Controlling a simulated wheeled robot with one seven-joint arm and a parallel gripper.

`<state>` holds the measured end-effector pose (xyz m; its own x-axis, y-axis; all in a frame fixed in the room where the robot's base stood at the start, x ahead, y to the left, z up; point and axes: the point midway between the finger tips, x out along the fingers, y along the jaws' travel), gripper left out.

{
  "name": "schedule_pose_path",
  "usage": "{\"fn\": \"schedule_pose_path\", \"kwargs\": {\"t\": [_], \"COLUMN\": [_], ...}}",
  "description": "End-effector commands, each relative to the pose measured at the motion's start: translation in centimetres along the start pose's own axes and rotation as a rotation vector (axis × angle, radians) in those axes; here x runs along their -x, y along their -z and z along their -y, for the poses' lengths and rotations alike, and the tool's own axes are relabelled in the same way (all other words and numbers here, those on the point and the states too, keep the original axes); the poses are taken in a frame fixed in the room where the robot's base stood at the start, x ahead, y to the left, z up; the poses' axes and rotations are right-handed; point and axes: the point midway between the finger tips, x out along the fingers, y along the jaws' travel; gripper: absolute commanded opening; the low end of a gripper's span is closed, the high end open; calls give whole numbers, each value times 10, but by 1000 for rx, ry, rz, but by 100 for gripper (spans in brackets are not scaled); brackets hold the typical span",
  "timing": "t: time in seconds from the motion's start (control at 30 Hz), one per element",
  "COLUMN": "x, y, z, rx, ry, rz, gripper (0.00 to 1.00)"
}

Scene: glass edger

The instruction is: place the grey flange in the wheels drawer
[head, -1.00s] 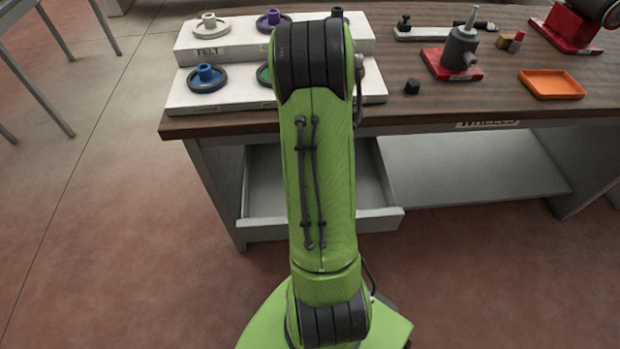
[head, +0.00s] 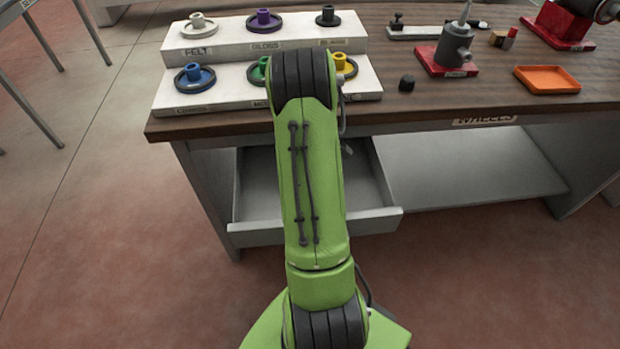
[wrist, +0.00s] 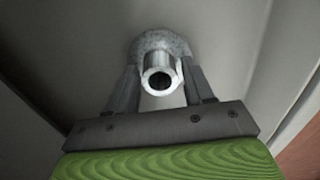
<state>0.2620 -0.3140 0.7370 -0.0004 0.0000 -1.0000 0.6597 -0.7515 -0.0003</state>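The grey flange (wrist: 160,77), a metallic tube on a round, rough-looking base, is between my gripper's fingers in the wrist view. My gripper (wrist: 158,88) appears shut on its tube, with the open end towards the camera. Pale drawer surfaces surround it; I cannot tell whether the base touches the bottom. In the head view, the open drawer (head: 372,220) stands out below the bench top. My green arm covers its middle and hides the gripper and flange. The WHEELS label (head: 485,121) is on the bench edge, right of the drawer.
A two-step white rack (head: 222,100) holds several coloured wheels on the bench's left. A black block (head: 406,83), a red-based grey fixture (head: 447,55) and an orange tray (head: 547,79) are further right. A shelf (head: 470,170) lies right of the drawer.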

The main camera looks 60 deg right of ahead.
Motion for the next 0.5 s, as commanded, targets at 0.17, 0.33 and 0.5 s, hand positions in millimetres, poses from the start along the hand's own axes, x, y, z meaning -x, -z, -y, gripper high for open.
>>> {"fn": "schedule_pose_path", "kwargs": {"t": [0.17, 0.33, 0.5], "x": [1, 1, 19], "y": [0, 0, 0], "z": [0, 0, -1], "rx": [0, 0, 0], "ry": [0, 0, -4], "rz": [0, 0, 0], "gripper": [71, 71, 71]}}
